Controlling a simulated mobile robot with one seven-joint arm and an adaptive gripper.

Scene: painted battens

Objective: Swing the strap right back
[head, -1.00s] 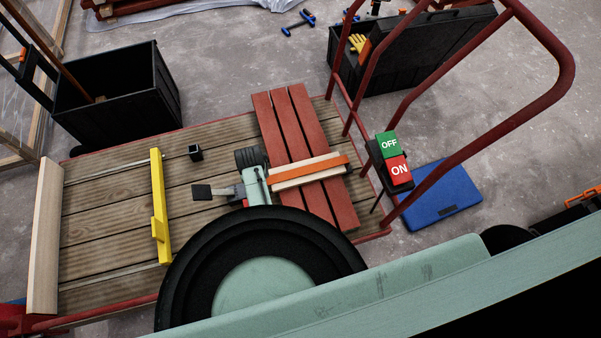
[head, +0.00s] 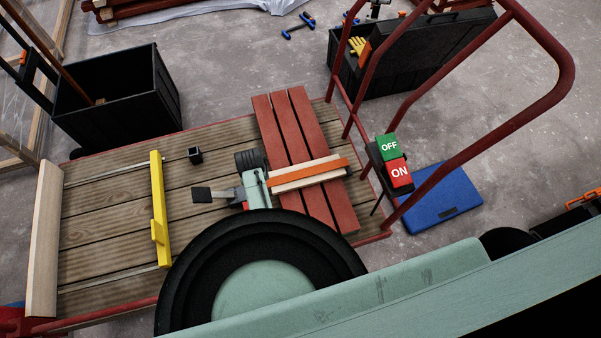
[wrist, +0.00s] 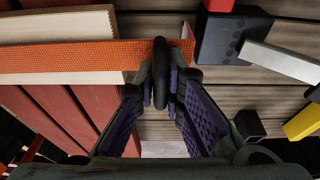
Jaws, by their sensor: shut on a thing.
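An orange strap (head: 318,172) lies across three red battens (head: 292,118), over a pale wooden piece (head: 285,187). In the wrist view the strap (wrist: 70,57) runs in from the left to my gripper (wrist: 162,88). The fingers are shut at the strap's end, on a dark rounded bar-like part (wrist: 160,72). A short piece of orange shows just past the fingers. In the head view my pale green wrist hides the fingertips and the strap's end.
A dark block (wrist: 232,38) with a silver bar (wrist: 280,62) sits close right of my fingers in the wrist view. A yellow bar (head: 158,205) and small black cube (head: 195,154) lie on the planked deck (head: 105,215). A red rail and OFF/ON box (head: 395,160) stand right.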

